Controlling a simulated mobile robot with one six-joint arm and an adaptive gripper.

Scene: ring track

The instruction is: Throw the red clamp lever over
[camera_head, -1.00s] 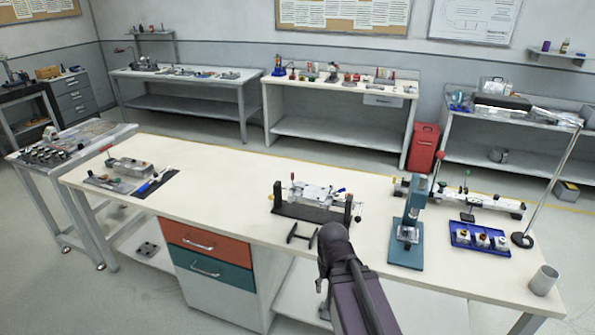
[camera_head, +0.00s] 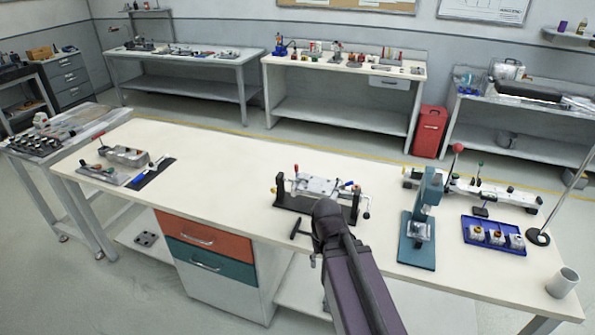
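My arm reaches up from the bottom of the head view, and its dark elbow covers the front of a clamping fixture (camera_head: 318,188) on the long bench. My gripper cannot be made out; the arm hides whatever lies behind it. The fixture has dark end supports, a pale plate, a small red-tipped lever (camera_head: 295,168) standing at its back left and a blue-tipped handle (camera_head: 349,184) at the right. I cannot tell for sure which one is the clamp lever.
The long pale bench (camera_head: 225,165) is clear between the left device and the fixture. A teal press (camera_head: 420,220), a blue tray (camera_head: 494,235) with several small parts and a grey cup (camera_head: 562,283) stand on the right. Red and teal drawers (camera_head: 205,238) are below the bench.

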